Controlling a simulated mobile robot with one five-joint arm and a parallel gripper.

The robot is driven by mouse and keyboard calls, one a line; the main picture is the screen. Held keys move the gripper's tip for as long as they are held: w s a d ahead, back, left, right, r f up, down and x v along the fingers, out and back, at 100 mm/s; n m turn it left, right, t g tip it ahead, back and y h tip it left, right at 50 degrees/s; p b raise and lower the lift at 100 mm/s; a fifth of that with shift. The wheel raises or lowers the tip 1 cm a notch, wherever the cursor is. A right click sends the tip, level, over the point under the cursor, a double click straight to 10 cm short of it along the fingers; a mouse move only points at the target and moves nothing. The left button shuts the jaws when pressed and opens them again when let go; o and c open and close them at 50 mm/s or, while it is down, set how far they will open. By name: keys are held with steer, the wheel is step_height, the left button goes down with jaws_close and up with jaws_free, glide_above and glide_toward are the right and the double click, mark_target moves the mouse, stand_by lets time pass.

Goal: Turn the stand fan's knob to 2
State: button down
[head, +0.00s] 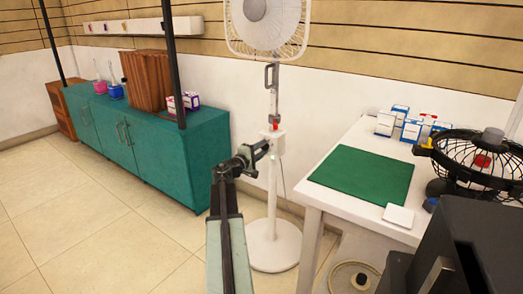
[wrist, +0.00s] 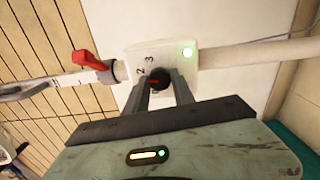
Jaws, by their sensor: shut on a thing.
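The white stand fan (head: 270,22) stands upright against the wall, with its round base (head: 272,245) on the floor. My gripper (wrist: 161,84) is shut on the knob, one finger on each side. In the head view my gripper (head: 264,148) reaches the box.
A white table (head: 345,208) with a green mat (head: 365,177), small boxes (head: 398,122) and a black desk fan (head: 478,160) stands to the right. A teal cabinet (head: 165,160) is at the left. A red lever (wrist: 88,61) is on the pole beside the box. Floor at left is clear.

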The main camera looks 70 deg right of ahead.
steer(key=shift+m, duration=1.1)
steer(key=c, duration=1.1)
jaws_free()
steer(key=shift+o, duration=0.2)
steer(key=shift+a, duration=0.1)
steer(key=v, duration=0.7)
steer(key=shift+a, duration=0.3)
steer(key=shift+w, duration=0.1)
